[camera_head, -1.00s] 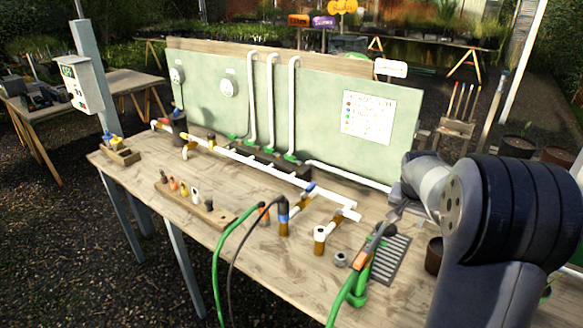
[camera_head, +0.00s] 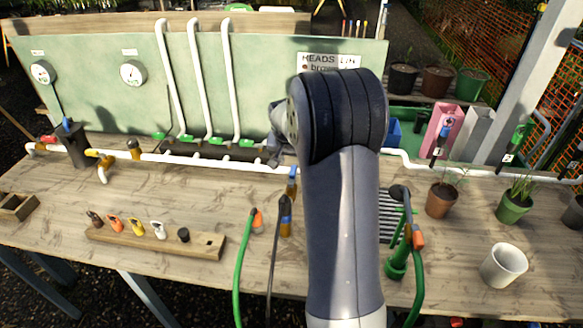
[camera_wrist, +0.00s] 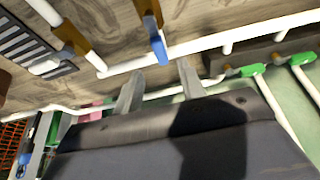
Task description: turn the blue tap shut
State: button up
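The blue tap (camera_head: 292,180) is on the white pipe run along the bench, just left of my arm in the head view. In the wrist view its blue lever (camera_wrist: 158,50) points across the white pipe, roughly in line with a brown fitting (camera_wrist: 149,12). My gripper (camera_wrist: 160,80) shows in the wrist view with its two fingers apart and nothing between them. The fingertips are close to the lever's end, which lies just beyond the gap. I cannot tell whether they touch. In the head view my arm hides most of the gripper.
Green taps (camera_wrist: 250,70) sit by upright white pipes. A yellow tap (camera_head: 98,155) is farther left. A black hose (camera_head: 284,215) and a green hose (camera_head: 240,265) stand in front. Right of my arm are a drain grate (camera_head: 388,215), plant pots and a white pot (camera_head: 503,265).

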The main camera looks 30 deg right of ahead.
aim_at(293, 171)
jog(key=p+x, duration=0.1)
jog(key=x, duration=0.6)
jog(key=shift+d, duration=0.1)
jog(key=shift+c, duration=0.6)
grip_shut()
